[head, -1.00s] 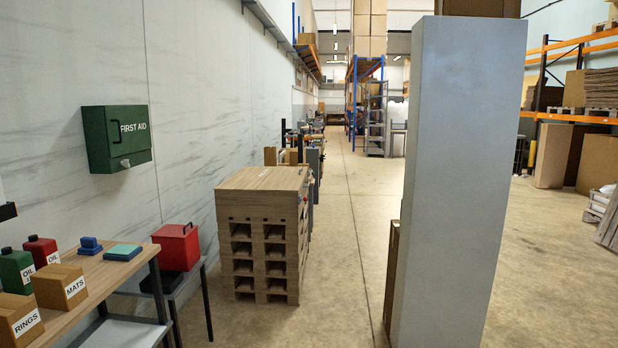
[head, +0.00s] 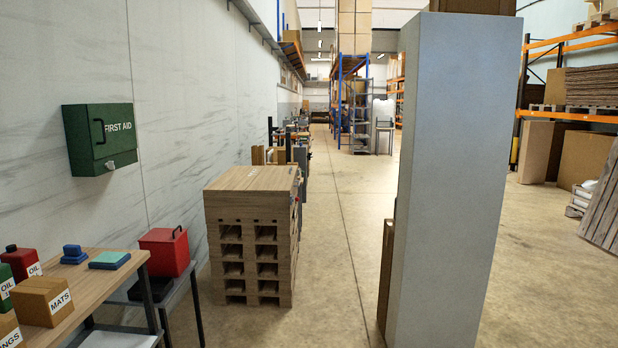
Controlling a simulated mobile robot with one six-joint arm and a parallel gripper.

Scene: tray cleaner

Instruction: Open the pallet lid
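A wooden pallet stack (head: 249,250) stands on the floor left of centre in the head view, with several layers of slots in its front. A flat wooden lid (head: 252,179) lies level on top and looks shut. Small dark fittings show at its right side, too small to make out. My gripper is not in the head view.
A tall grey column (head: 450,180) stands at the right. A wooden workbench (head: 108,275) with bottles and boxes is at the lower left, beside a red box (head: 164,252) on a small table. A green first aid box (head: 100,138) hangs on the wall. Bare floor (head: 335,260) lies between stack and column.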

